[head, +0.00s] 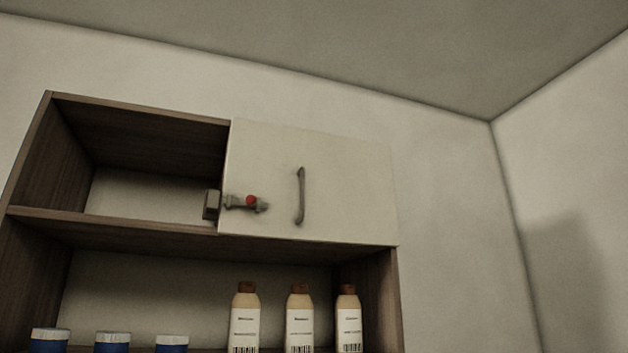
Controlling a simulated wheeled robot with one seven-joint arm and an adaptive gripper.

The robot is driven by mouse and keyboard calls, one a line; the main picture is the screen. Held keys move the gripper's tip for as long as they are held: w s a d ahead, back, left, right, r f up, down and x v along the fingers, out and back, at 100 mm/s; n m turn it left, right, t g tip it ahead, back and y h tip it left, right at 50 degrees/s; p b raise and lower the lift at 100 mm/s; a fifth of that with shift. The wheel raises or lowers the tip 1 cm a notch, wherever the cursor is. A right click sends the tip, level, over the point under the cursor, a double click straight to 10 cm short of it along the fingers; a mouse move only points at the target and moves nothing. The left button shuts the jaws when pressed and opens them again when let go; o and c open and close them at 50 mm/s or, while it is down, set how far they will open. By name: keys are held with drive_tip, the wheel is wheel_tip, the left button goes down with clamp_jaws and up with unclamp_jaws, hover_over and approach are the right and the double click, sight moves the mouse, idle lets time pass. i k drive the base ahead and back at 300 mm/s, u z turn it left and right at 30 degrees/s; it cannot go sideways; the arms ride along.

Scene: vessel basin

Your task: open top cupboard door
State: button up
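The top cupboard door (345,190) is a pale flat panel covering the right half of the top compartment in the head view. It appears shut. A dark, upright bar handle (300,196) is on the door, left of its middle. My gripper is not in view.
The wooden cupboard (140,223) has an open, empty top-left compartment. Below, a shelf holds three tan bottles (299,325) with brown caps and three blue jars (113,343) with pale lids. A bare wall (450,200) lies to the right.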

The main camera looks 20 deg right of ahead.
sight(317, 187)
drive_tip(key=z, duration=0.95)
drive_tip(key=k, duration=0.4)
drive_tip(key=z, duration=0.2)
